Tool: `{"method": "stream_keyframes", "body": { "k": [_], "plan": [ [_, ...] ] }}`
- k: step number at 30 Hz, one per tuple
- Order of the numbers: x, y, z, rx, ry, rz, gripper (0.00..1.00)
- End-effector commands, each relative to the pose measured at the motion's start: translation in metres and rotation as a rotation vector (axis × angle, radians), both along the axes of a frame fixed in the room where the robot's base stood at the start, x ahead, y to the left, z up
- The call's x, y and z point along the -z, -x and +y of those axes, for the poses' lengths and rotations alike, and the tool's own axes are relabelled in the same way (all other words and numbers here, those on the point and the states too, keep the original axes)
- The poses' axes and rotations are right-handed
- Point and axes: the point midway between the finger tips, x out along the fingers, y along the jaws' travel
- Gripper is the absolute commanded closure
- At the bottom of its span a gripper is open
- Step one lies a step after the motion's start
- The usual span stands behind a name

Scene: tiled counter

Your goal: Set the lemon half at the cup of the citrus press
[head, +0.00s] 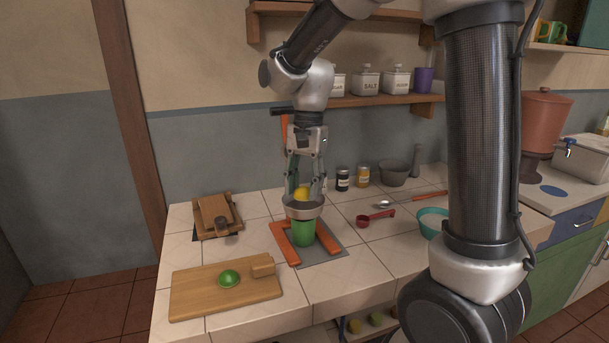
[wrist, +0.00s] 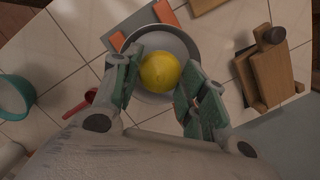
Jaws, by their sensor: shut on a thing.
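The lemon half (head: 301,194) is yellow and sits between the fingers of my gripper (head: 305,188), which is shut on it. The citrus press has a grey cup (head: 304,212) above a green container (head: 303,236), with an orange frame (head: 284,245) around its base. My gripper points down over the cup, with the lemon at or just above its rim. In the wrist view the lemon (wrist: 160,72) lies over the grey cup (wrist: 182,45), between the two green-padded fingers. I cannot tell whether the lemon touches the cup.
A wooden board (head: 190,291) with a green citrus half (head: 229,278) lies at the front left. A wooden tool (head: 215,212) stands behind it. Red spoon (head: 375,217), teal bowl (head: 433,222), jars (head: 343,179) and mortar (head: 392,174) are to the right. A shelf (head: 360,101) hangs behind my arm.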

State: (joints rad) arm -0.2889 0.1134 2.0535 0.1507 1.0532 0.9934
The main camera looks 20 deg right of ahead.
Motion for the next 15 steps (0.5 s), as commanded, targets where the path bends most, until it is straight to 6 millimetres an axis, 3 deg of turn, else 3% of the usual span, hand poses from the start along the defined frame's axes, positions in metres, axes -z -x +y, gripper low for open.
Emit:
{"method": "stream_keyframes", "body": {
  "k": [14,15],
  "plan": [
    [0.0079,0.0001,0.0,0.001,0.0,0.0,0.74],
    [0.0078,0.0001,0.0,0.001,0.0,0.0,0.5]
  ]
}}
